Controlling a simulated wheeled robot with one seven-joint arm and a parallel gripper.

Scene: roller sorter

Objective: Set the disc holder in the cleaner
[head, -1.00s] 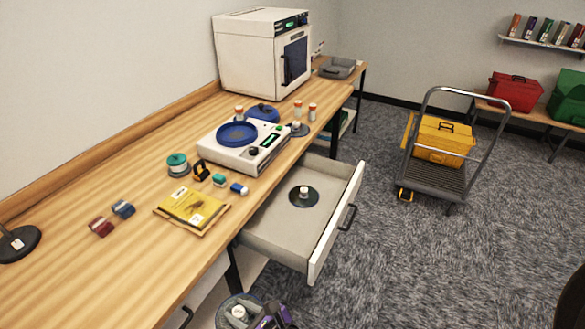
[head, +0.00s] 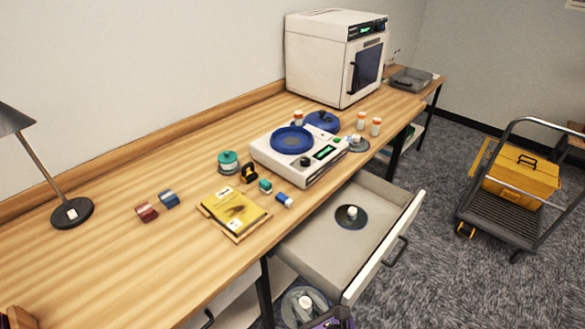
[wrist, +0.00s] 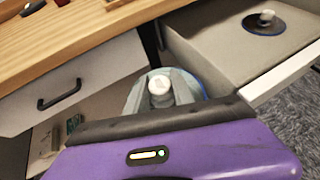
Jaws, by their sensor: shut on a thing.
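My gripper (wrist: 160,88), purple-bodied with grey fingers, is shut on the white knob of a disc holder (wrist: 134,99), a round greyish disc with a bluish rim. In the head view this disc holder (head: 292,306) shows at the bottom edge, below the table top and in front of the open drawer, with my purple gripper partly cut off. The likely cleaner (head: 262,157) is a white box on the table with a round blue bowl (head: 292,139), a dark knob and a green display. The bowl's inside looks empty.
The open drawer (head: 320,249) juts out below the cleaner and holds a dark disc with a white knob (head: 351,216). A yellow packet (head: 235,212) lies nearer.

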